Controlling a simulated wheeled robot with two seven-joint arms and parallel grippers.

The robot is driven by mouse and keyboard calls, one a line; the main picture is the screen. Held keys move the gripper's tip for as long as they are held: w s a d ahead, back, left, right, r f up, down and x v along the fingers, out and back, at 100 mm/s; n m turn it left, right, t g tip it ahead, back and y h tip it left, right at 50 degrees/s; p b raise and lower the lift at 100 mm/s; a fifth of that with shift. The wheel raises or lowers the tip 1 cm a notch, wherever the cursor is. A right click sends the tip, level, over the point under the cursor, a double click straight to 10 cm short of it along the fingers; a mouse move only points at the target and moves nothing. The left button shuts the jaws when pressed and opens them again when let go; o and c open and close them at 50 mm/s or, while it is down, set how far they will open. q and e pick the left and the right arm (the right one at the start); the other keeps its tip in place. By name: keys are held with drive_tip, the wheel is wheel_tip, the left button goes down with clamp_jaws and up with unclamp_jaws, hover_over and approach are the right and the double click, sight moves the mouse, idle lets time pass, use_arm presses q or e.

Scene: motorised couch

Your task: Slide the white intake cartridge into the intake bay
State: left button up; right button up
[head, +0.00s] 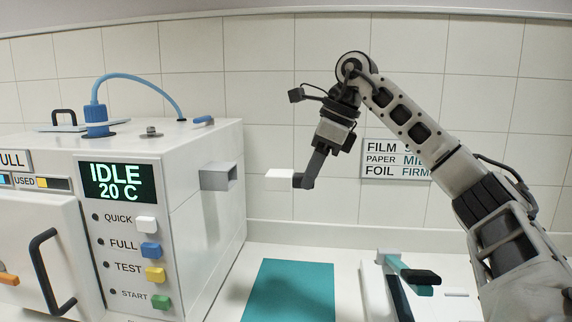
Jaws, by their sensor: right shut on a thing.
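The white intake cartridge (279,179) is a small flat white block, held level in the air at the middle of the head view. My right gripper (303,180) is shut on its right end. The intake bay (219,177) is a grey box-like opening on the right side of the white machine (208,146). The cartridge's left end points toward the bay, with a gap between them, at about the same height in the picture. How deep each lies is hard to tell. My left gripper is not in view.
A teal mat (289,290) lies on the counter below the cartridge. A device with a teal arm and black handle (419,276) stands to its right. A tiled wall with a sign (384,160) is behind. A blue hose (142,82) runs on the machine's top.

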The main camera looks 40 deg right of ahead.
sight(281, 173)
drive_tip(key=shift+s+r, duration=0.15)
drive_tip(key=shift+s, duration=0.2)
drive_tip(key=shift+w+a+p, duration=0.35)
drive_tip(key=shift+w+p, duration=0.1)
drive_tip(key=shift+p, duration=0.05)
drive_tip(key=shift+w+a+p, duration=0.35)
drive_tip(key=shift+w+a, duration=0.45)
drive_tip(key=shift+w, duration=0.2)
drive_tip(key=shift+w+a, duration=0.7)
drive_tip(key=shift+w, duration=0.2)
drive_tip(key=w+a, duration=0.3)
drive_tip(key=w, duration=0.1)
drive_tip(key=shift+w+a, duration=0.4)
idle(1.9)
drive_tip(key=o, duration=1.1)
drive_tip(key=shift+c, duration=0.2)
